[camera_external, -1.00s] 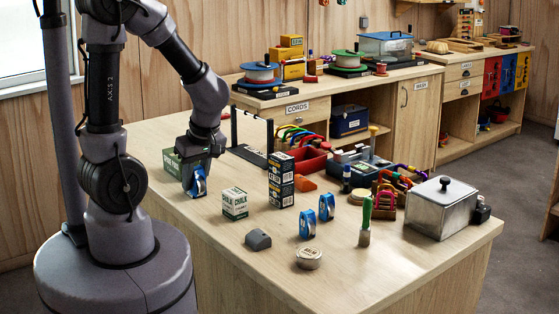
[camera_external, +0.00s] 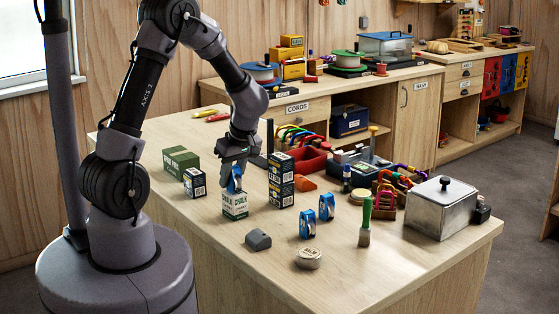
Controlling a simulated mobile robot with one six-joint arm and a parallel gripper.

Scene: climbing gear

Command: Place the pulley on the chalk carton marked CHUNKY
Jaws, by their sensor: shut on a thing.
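My gripper (camera_external: 234,166) is shut on a blue pulley (camera_external: 236,184), pointing down over the work table. The pulley is upright, directly above a white and green carton (camera_external: 235,206) with CHALK printed on it. The smaller print on this carton is too small to read. The pulley's lower edge is at the carton's top edge in the picture; I cannot tell whether they touch. Two similar blue pulleys stand on the table to the right, one nearer (camera_external: 307,224) and one farther (camera_external: 326,207).
A small dark and white carton (camera_external: 195,182) and a green box (camera_external: 181,163) stand to the left. Stacked dark cartons (camera_external: 281,180) stand close on the right. A grey wedge-like piece (camera_external: 258,240) and a round tin (camera_external: 309,258) lie in front. The table's front left is clear.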

